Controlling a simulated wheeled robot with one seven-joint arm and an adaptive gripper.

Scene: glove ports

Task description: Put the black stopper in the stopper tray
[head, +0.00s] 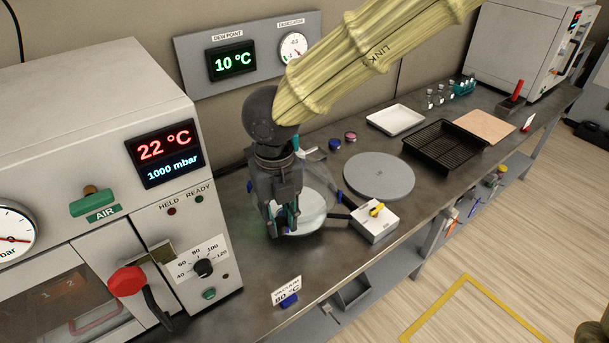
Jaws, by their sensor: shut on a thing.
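My gripper (283,222) is in the middle of the head view, pointing down over a round glass vessel (314,212) with blue clips on its rim. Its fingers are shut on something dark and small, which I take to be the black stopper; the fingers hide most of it. I cannot tell whether it touches the vessel. A shallow white tray (395,119) lies at the back of the bench. A black ribbed tray (443,148) lies to its right. No readable label shows which one is the stopper tray.
A large oven-like cabinet (120,130) stands close on the left. A round grey disc (379,176) and a white box with a yellow knob (375,222) lie right of the gripper. Small flasks (438,98) and a tan board (484,126) are farther back.

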